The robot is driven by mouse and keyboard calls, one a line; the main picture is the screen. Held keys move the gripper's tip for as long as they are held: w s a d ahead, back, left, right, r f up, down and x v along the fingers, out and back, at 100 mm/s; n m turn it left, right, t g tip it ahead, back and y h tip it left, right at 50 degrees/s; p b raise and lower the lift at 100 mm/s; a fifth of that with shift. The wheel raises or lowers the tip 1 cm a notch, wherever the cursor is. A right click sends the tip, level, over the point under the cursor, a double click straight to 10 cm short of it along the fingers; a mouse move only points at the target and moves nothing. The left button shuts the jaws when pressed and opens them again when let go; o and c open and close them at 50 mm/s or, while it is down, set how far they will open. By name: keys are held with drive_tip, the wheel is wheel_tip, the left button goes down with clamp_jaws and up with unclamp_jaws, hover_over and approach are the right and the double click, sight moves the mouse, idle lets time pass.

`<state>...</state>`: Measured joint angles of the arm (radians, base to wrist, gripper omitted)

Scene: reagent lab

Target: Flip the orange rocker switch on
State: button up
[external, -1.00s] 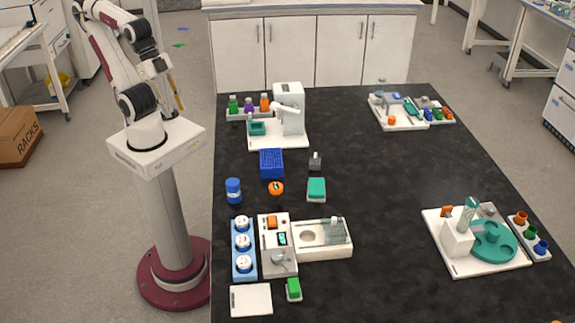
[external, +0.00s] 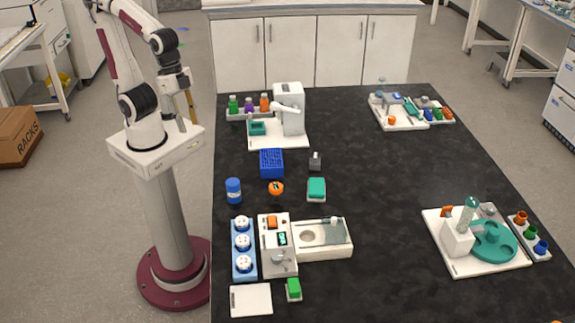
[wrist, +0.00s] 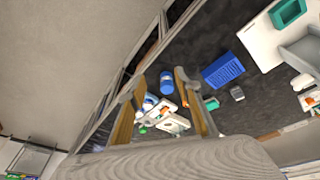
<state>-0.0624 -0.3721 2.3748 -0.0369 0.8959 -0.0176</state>
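An orange rocker-like block (external: 272,221) sits on the top of a white device (external: 268,262) with a small teal-lit display, at the near left of the dark table. Other orange parts show on the white device at the right (external: 446,211) and as a round orange knob (external: 276,188), so which one is the switch is not fully clear. My gripper (external: 187,116) hangs beside my base, left of the table and well away from the device. In the wrist view my gripper (wrist: 159,79) is open, its two fingers apart with nothing between them.
A blue-lidded bottle (external: 233,190), a blue rack (external: 271,163) and a teal-topped box (external: 316,189) stand behind the device. A blue tray of white-capped jars (external: 252,270) adjoins its left side. The table's middle right is clear.

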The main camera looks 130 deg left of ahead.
drive_tip(key=w+f+n+g+h, duration=0.1)
drive_tip(key=w+f+n, duration=0.4)
drive_tip(key=w, duration=0.6)
drive_tip(key=n+t+h, duration=0.1)
drive_tip(key=n+h, duration=0.1)
drive_tip(key=n, duration=1.7)
approach(272, 220)
drive_tip(key=shift+s+n, duration=0.15)
drive_tip(key=shift+n, duration=0.75)
drive_tip(key=shift+x, duration=3.9)
